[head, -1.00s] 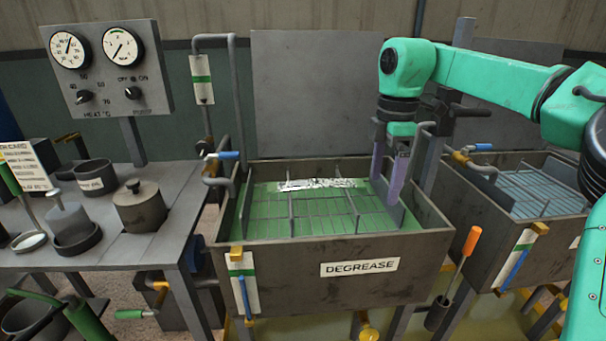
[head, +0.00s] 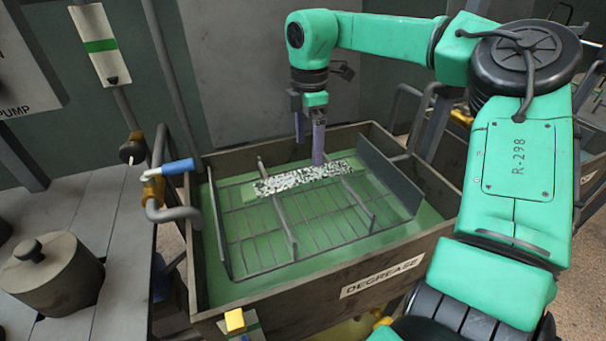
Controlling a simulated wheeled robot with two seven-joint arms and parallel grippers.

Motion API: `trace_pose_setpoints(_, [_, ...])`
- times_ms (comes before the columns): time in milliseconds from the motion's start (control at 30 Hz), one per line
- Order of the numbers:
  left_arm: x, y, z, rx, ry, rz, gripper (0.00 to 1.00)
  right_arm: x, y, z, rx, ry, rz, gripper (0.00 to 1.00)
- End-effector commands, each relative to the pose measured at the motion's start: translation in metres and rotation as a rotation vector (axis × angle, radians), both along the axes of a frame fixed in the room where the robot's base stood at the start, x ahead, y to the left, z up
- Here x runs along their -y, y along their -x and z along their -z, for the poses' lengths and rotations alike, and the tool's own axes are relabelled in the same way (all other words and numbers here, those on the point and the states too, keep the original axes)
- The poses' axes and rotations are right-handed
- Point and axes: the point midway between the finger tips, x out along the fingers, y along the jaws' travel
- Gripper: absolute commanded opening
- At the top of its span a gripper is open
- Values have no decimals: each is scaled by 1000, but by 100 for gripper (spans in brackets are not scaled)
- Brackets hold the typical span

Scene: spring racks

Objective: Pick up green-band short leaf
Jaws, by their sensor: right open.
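A flat strip with a speckled black-and-white surface (head: 290,180) lies across the wire rack (head: 262,235) inside the green-filled DEGREASE tank (head: 335,293). It is the only leaf-like piece I see; a green band on it cannot be made out clearly. My right gripper (head: 309,150) is open and points down over the far side of the tank. Its purple fingers are at or just behind the strip's far edge, right of its middle. I cannot tell whether they touch it. Nothing shows between the fingers. My left gripper is not in view.
The rack has upright dividers and a tall grey plate (head: 389,177) at its right end. A pipe with a blue-handled valve (head: 175,167) stands at the tank's left edge. A lidded pot (head: 52,272) sits on the bench at left.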

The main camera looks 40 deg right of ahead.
Motion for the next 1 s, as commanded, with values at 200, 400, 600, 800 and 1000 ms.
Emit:
trace_pose_setpoints(200, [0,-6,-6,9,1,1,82,-2,0,31,-3,-1,-1,98])
trace_pose_setpoints(400, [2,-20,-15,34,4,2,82,-5,-1,68,-2,-2,1,98])
trace_pose_setpoints(600, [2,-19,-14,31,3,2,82,-4,-2,76,2,1,1,98])
trace_pose_setpoints(800, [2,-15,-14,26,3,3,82,-4,-2,76,2,2,1,44])
trace_pose_setpoints(1000, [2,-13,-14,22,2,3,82,-4,-3,74,5,1,1,0])
